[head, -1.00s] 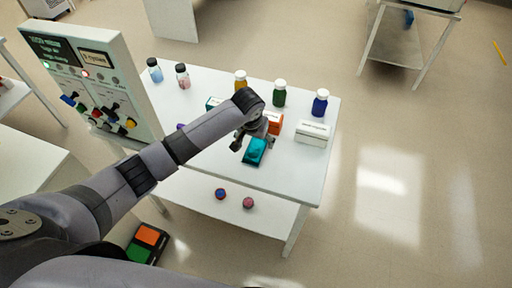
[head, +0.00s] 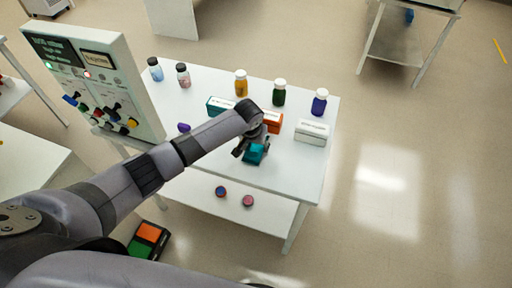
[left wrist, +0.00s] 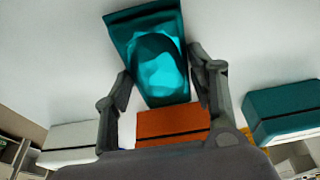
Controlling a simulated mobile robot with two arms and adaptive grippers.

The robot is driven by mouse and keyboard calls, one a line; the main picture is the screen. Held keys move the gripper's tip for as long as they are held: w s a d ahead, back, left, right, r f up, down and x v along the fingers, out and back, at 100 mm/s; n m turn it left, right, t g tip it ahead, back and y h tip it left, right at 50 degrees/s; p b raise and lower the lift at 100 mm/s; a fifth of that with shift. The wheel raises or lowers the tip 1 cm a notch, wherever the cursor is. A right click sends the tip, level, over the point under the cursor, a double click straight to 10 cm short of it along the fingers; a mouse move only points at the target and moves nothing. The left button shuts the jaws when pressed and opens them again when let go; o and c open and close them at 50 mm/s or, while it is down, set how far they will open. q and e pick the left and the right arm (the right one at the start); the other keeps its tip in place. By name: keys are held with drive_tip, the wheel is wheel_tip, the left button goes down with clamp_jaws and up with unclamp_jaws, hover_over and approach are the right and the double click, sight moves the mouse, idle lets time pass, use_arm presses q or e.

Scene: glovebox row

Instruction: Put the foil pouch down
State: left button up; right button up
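The teal foil pouch (head: 254,153) is over the near part of the white worktable, close to its front edge. My left gripper (head: 251,148) reaches down to it from above and covers its far side. In the left wrist view the shiny pouch (left wrist: 153,60) lies between the two fingers (left wrist: 162,82), which bear on its two sides. The gripper looks shut on it. I cannot tell whether the pouch touches the tabletop. My right gripper is not in view.
An orange box (head: 272,120), a teal box (head: 216,104) and a white box (head: 312,132) stand close behind and beside the gripper. Several bottles line the back of the worktable (head: 290,172). A switch panel (head: 90,85) stands at left. The tabletop's front right is clear.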

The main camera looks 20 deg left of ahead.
use_arm(q)
drive_tip(key=c, duration=0.8)
drive_tip(key=shift+c, duration=0.2)
drive_tip(key=shift+r, duration=0.15)
